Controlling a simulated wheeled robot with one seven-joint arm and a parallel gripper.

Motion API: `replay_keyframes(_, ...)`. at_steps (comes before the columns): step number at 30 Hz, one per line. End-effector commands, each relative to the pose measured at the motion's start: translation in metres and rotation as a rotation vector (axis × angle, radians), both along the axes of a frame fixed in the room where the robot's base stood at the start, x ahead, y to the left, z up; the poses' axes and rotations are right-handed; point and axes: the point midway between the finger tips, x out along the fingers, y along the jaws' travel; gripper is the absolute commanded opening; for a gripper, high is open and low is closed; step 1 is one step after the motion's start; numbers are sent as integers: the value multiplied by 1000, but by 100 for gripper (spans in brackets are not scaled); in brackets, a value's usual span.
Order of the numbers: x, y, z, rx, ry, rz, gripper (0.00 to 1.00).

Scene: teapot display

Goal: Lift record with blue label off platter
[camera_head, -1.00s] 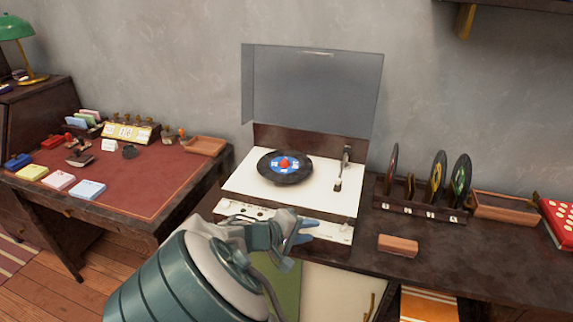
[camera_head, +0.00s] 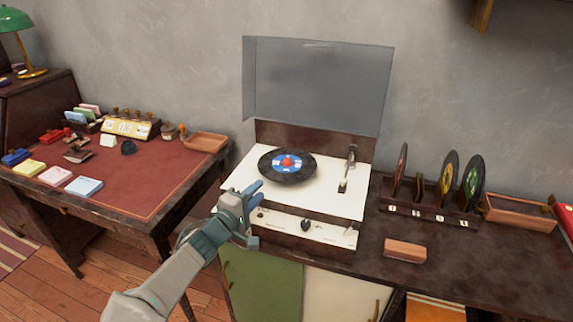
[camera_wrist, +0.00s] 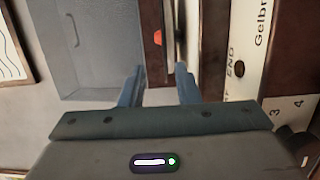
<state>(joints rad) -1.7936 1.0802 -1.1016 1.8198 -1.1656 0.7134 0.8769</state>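The black record with the blue label (camera_head: 287,166) lies on the record player's platter, with a red piece at its centre. The platter itself is hidden beneath it. The white-topped record player (camera_head: 238,180) has its clear lid (camera_head: 315,85) raised, and the tonearm (camera_head: 348,170) is at the right, off the record. My gripper (camera_head: 250,192) is at the player's front left edge, in front of the record and apart from it. In the wrist view the two blue fingers (camera_wrist: 160,72) are spread with nothing between them; a red spot (camera_wrist: 157,37) shows beyond.
A rack (camera_head: 428,212) with several upright records stands to the right. A brown block (camera_head: 405,250) lies in front of it, and a wooden tray (camera_head: 519,212) is at the far right. A desk (camera_head: 130,185) with stationery is at the left.

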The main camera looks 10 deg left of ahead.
Motion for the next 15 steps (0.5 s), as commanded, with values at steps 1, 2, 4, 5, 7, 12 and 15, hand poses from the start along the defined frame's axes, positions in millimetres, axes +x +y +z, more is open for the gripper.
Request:
replay_keyframes(1,4,-2,0,0,-1,-1,29)
replay_keyframes(2,6,-2,0,0,0,-1,29)
replay_keyframes(4,9,-3,0,0,0,0,29)
replay_keyframes(5,10,-4,-1,0,0,0,29)
replay_keyframes(7,17,-8,-2,-1,-1,0,29)
replay_keyframes(12,40,-21,-6,-2,1,-1,29)
replay_keyframes(15,50,-23,-5,0,-1,2,29)
